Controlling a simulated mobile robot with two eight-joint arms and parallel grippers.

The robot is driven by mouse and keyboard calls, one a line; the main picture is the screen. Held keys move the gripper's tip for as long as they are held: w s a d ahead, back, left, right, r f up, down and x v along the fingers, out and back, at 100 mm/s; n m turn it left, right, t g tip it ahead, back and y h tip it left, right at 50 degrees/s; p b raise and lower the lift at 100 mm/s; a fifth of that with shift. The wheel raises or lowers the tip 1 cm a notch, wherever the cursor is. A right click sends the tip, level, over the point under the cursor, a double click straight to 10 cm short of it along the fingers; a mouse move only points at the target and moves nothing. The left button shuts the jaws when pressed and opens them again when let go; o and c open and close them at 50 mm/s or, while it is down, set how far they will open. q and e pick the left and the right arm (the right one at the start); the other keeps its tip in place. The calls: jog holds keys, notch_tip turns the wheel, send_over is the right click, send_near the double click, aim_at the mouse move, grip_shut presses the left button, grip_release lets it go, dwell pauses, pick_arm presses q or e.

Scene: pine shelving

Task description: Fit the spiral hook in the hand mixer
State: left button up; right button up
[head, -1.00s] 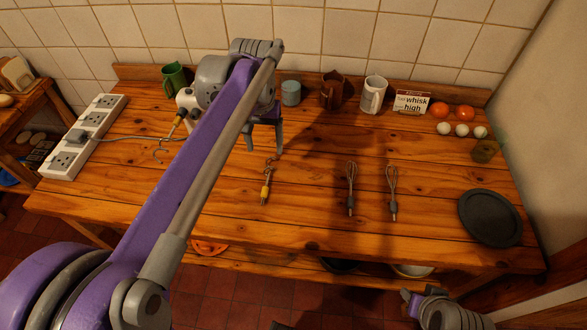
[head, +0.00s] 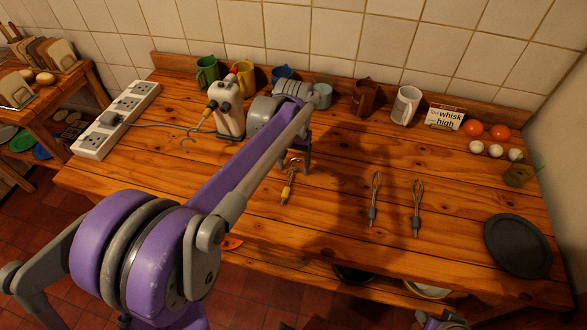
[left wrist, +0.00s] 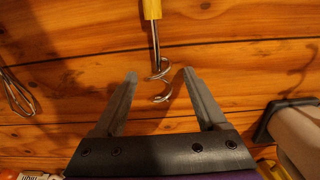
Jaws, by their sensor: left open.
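The spiral hook (head: 287,192), a wire coil on a shank with a yellow collar, lies on the table in front of the hand mixer. My left gripper (head: 299,166) is low beside the coil end, partly hidden by my arm in the head view. In the left wrist view my left gripper (left wrist: 159,75) is open, and the coil of the spiral hook (left wrist: 160,72) shows between its fingers, not gripped. My right gripper is not in view.
Two whisks (head: 374,198) (head: 416,208) lie to the right, and a dark round plate (head: 517,245) farther right. Mugs, a sign (head: 444,118), tomatoes and eggs line the back. A power strip (head: 118,120) with a cord lies left. The front middle is mostly clear.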

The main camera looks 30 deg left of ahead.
pick_arm(q)
jog(key=shift+f, duration=0.2)
grip_shut()
dwell(0.3)
